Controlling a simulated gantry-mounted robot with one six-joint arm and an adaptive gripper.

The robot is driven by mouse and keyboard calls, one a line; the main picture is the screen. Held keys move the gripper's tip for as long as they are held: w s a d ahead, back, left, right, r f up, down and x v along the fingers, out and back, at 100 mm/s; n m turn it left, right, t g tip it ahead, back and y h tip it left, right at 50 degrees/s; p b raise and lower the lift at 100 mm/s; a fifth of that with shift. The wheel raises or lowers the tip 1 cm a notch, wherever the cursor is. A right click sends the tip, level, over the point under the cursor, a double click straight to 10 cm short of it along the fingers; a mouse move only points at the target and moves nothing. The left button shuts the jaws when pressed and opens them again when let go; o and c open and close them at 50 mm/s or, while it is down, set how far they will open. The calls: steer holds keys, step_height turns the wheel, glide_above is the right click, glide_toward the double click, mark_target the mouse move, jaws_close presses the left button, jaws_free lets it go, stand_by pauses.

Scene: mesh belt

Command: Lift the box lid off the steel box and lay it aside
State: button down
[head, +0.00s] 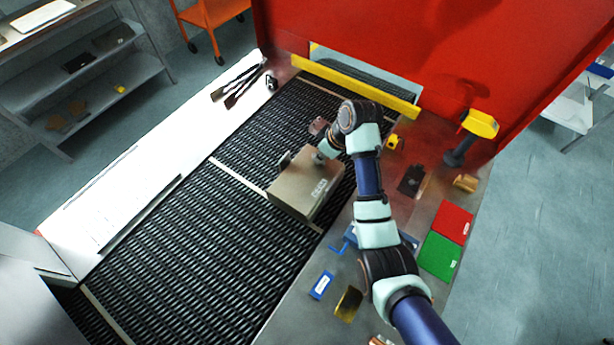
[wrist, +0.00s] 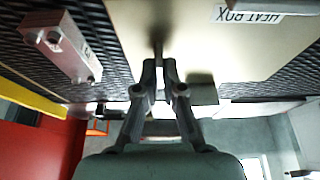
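The steel box (head: 290,204) sits on the dark mesh belt in the head view. Its flat, tan-grey box lid (head: 306,179) covers the top and bears a white label. The lid fills the upper middle of the wrist view (wrist: 215,45), where the label reads "HEAT BOX" upside down. My gripper (head: 319,157) is at the lid's far edge. In the wrist view my gripper (wrist: 159,66) has its fingertips close together on a slim grey upright part of the lid. I cannot tell whether a gap separates lid and box.
A pinkish-grey block (wrist: 72,48) lies on the belt beside the box. A yellow bar (head: 355,87) crosses the belt's far end below a red housing (head: 400,45). The right-hand ledge holds red (head: 453,222) and green (head: 440,256) plates. The near belt (head: 190,250) is clear.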

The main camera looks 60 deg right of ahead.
stand_by(0.4)
step_height(320, 180, up, 20)
steer(key=p, duration=1)
